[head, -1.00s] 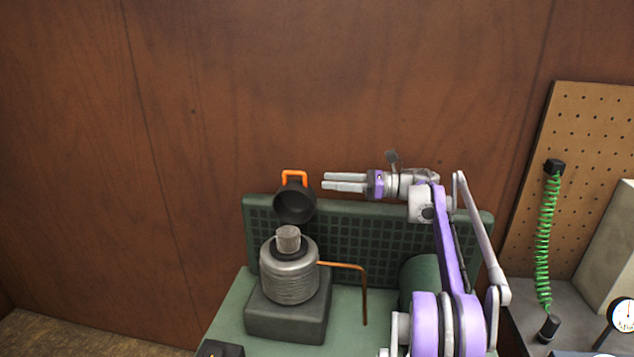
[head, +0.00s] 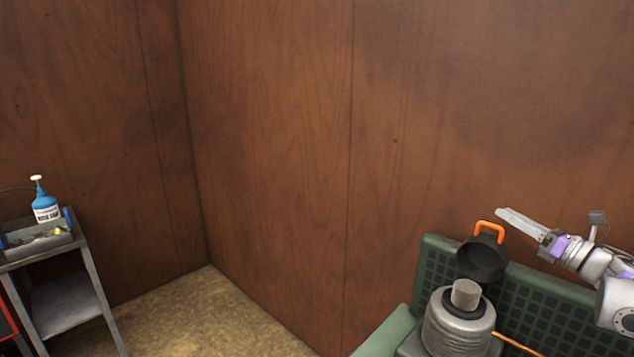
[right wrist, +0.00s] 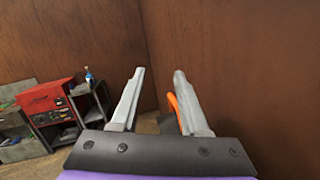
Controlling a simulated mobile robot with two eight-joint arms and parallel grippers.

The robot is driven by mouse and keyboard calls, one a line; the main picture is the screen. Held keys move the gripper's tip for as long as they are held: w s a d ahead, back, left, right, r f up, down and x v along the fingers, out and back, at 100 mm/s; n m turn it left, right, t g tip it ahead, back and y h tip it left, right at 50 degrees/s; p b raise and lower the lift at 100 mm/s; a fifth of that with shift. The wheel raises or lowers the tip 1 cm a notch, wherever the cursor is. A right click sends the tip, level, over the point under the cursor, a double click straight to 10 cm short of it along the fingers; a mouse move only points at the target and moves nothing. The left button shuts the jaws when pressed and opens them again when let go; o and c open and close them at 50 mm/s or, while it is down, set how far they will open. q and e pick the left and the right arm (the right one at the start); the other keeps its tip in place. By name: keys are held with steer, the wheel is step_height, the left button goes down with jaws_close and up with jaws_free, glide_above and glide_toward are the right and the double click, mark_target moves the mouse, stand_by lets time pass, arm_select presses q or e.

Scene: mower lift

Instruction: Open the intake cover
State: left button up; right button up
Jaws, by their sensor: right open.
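The intake cover (head: 482,262) is a round black cup with an orange handle (head: 490,230). It stands tipped up behind the grey ribbed cylinder (head: 458,322), so the light grey cylinder top (head: 466,293) is uncovered. My right gripper (head: 522,222) is open and empty, just right of and slightly above the handle in the head view. In the right wrist view, my right gripper (right wrist: 159,82) has its fingers apart, and part of the orange handle (right wrist: 173,108) shows beside the right finger. Contact cannot be told. My left gripper is not in view.
A green panel with a dark grid (head: 432,262) stands behind the cylinder. A copper-coloured pipe (head: 516,344) runs off to the right. A metal cart (head: 68,303) with a blue bottle (head: 45,207) stands far left. Open floor (head: 210,312) lies between. A red box (right wrist: 45,97) shows in the right wrist view.

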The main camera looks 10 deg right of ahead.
steer(key=w+a+r+m+t+h, duration=0.25)
steer(key=a+m+h, duration=0.5)
steer(key=m, duration=0.65)
steer(key=s+a+f+m+g, duration=0.5)
steer(key=s+a+f+m, duration=0.3)
steer(key=s+f, duration=0.3)
steer(key=s+a+f+m+g, duration=0.5)
steer(key=s+a+f+m, duration=0.3)
steer(key=s+f, duration=0.3)
steer(key=s+a+f+m+g, duration=0.5)
steer(key=s+a+f+m, duration=0.3)
steer(key=f, duration=0.8)
steer(key=s+a+h, duration=0.1)
steer(key=s+a, duration=0.1)
steer(key=s, duration=0.1)
steer(key=shift+a, duration=0.3)
steer(key=shift+f, duration=0.1)
